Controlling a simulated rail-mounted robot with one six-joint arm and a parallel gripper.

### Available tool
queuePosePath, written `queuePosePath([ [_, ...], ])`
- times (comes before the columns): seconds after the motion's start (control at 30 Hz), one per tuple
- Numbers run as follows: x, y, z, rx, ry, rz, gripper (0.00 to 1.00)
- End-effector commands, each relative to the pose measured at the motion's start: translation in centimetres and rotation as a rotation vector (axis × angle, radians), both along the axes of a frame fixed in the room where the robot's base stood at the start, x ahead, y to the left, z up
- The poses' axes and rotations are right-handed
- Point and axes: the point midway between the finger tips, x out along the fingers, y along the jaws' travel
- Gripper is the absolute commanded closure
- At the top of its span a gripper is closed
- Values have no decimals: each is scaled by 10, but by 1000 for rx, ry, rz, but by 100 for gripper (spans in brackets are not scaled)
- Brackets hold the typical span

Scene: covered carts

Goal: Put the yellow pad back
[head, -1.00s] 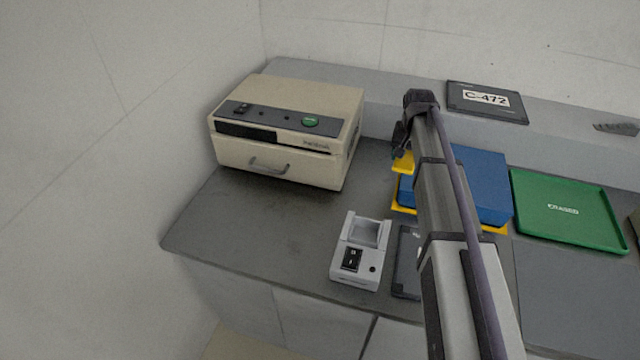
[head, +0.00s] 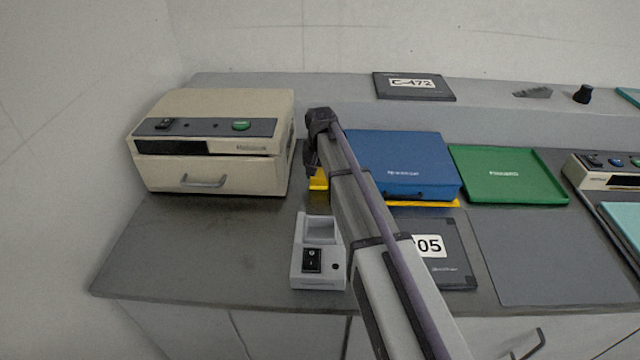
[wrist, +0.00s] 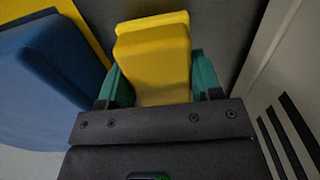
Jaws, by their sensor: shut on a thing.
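The yellow pad (wrist: 152,55) is a rounded block between the two teal fingers of my gripper (wrist: 158,82) in the wrist view. My gripper is shut on it. In the head view a small part of the yellow pad (head: 319,183) shows beside my arm, between the beige machine and the blue case. My arm hides most of the gripper there. The blue case (head: 402,160) lies on a yellow base (head: 435,204); both also show at the left of the wrist view, apart from the held pad.
The beige machine (head: 210,150) with a drawer handle stands left. A small grey device (head: 312,265) and a dark "05" panel (head: 455,262) lie in front. A green tray (head: 509,176) is right of the case. A "C-472" plate (head: 414,86) lies on the rear ledge.

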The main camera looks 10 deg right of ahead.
Motion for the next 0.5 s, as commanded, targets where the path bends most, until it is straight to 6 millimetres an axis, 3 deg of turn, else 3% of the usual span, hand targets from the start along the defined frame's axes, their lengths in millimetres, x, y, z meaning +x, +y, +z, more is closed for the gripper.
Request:
queuePosePath([
  [0.03,0,0,-16,0,0,0,71],
  [0.4,0,0,-15,0,0,0,71],
  [0.43,0,0,-13,0,0,0,38],
  [0.5,0,0,-13,0,0,0,32],
])
